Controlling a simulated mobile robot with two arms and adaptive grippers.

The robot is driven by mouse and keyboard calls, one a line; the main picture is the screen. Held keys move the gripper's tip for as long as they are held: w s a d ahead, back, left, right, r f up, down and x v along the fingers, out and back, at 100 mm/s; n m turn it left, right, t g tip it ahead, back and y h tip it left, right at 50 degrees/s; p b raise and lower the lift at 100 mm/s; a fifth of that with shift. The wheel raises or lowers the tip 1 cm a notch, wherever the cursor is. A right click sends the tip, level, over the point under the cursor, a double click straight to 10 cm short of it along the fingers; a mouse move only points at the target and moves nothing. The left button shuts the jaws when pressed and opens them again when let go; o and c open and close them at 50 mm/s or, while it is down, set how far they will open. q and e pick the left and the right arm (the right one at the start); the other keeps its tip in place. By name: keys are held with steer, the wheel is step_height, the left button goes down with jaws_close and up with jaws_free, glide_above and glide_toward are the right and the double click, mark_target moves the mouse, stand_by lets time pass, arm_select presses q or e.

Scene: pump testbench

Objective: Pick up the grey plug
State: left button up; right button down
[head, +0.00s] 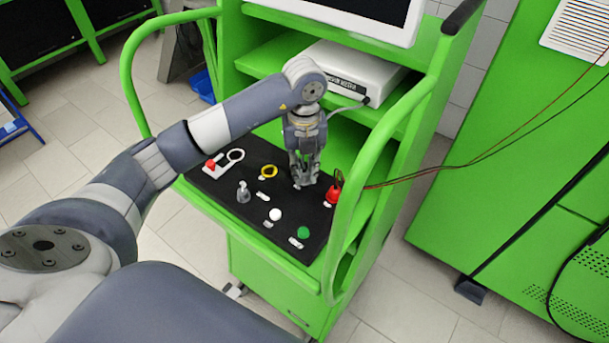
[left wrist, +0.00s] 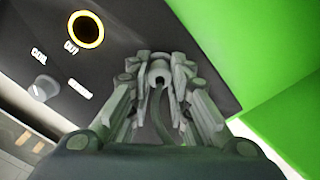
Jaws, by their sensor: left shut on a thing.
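My left gripper (head: 304,182) points down over the right back part of the black panel (head: 225,190). In the left wrist view its fingers (left wrist: 160,82) are shut around the grey plug (left wrist: 159,72). A dark grey cable (left wrist: 160,112) runs from the plug back between the fingers. In the head view the fingers hide most of the plug, and I cannot tell whether it touches the panel. My right gripper is not in view.
Around the gripper are a yellow ring (head: 268,171), a red plug (head: 333,194) with wires, a white button (head: 275,214), a green button (head: 303,232) and a grey knob (head: 243,195). Green cart rails (head: 352,195) rise at the panel's sides. A white box (head: 350,72) sits behind.

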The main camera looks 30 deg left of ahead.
mark_target(305, 170)
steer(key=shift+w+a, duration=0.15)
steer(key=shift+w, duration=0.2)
arm_select(q)
steer(key=shift+r, duration=0.15)
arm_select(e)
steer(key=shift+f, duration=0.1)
